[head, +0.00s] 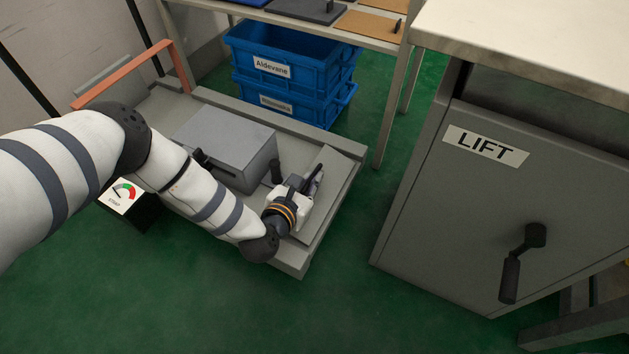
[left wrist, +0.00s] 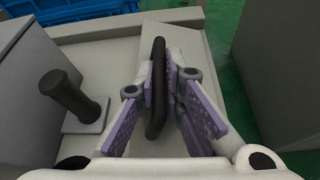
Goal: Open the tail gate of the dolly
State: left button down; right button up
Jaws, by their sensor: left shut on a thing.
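The dolly (head: 175,101) is a low grey platform with an orange push bar (head: 135,72) at its far left end. Its tail gate (head: 330,195) looks like the grey panel at the right end; I cannot tell its exact angle. My left gripper (head: 306,187) is over this end, shut on a slim black handle bar (head: 315,179). In the left wrist view the handle (left wrist: 157,85) stands between the purple pads of the left gripper (left wrist: 163,82). The gripper hides part of the panel. My right gripper is not in view.
A grey box (head: 222,140) sits on the dolly. A black peg (left wrist: 68,92) stands on a small plate left of the gripper. Blue crates (head: 290,70) are behind, under a shelf. A grey LIFT cabinet (head: 480,210) with a black crank (head: 520,262) stands right. Green floor lies between.

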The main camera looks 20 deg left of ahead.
pick_arm(q)
jog(key=shift+a+f, duration=0.35)
jog(key=shift+a, duration=0.05)
jog(key=shift+a+f+b, duration=0.1)
jog(key=shift+b, duration=0.2)
jog(key=c, duration=2)
grip_release()
jog(key=shift+o, duration=0.2)
jog(key=v, duration=1.2)
